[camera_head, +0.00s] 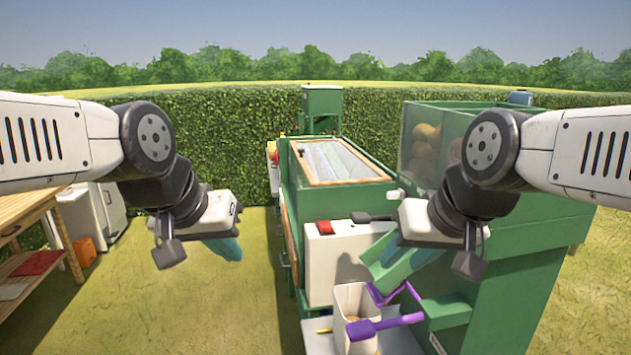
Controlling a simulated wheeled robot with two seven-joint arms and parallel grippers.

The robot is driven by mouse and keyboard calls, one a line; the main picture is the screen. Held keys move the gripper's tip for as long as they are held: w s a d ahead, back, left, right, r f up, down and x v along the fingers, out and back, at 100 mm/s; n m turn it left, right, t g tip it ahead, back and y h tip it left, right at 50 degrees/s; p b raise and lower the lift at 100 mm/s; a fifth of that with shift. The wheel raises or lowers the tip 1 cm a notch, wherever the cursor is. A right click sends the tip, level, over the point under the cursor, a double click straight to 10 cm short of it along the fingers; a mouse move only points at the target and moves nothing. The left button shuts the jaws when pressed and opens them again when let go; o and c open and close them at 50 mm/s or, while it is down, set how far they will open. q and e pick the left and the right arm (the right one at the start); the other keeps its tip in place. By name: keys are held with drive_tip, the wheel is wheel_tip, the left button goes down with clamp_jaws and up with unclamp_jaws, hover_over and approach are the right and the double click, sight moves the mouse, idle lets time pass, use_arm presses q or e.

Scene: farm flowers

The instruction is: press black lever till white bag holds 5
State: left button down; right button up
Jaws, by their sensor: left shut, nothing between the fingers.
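A black lever (364,217) with a flat paddle end sticks out to the left above the white panel of the green machine. A white bag (345,302) stands open below a green chute, with something yellowish-brown low inside; I cannot count what it holds. My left gripper (228,249) is shut and empty, hanging over the grass left of the machine, well apart from the lever. My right gripper (424,258) hangs in front of the machine, right of and below the lever, near the chute; its fingers are partly hidden, and I cannot tell their opening.
Purple levers (385,325) stick out beside the bag. A green hopper (425,140) with a clear side holds several round orange-brown items. A wooden bench (37,212) with a red item (37,262) stands at far left. Open grass (215,310) lies between bench and machine.

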drive_tip(key=c, duration=0.3)
drive_tip(key=shift+w+r, duration=0.3)
drive_tip(key=c, duration=0.4)
drive_tip(key=shift+g, duration=0.8)
drive_tip(key=w+r, duration=0.4)
drive_tip(key=w, duration=0.1)
drive_tip(key=w+r, duration=0.2)
drive_tip(key=shift+w+d, duration=0.25)
drive_tip(key=shift+w, duration=0.1)
clamp_jaws()
drive_tip(key=w+a+r+n+g+h, duration=0.1)
drive_tip(key=w+g, duration=0.3)
drive_tip(key=w, duration=1.8)
drive_tip(key=shift+w+a+r+n+g, duration=0.2)
drive_tip(key=shift+w+r+n+g, duration=0.1)
drive_tip(key=shift+w+r+g, duration=0.15)
drive_tip(key=shift+s, duration=0.1)
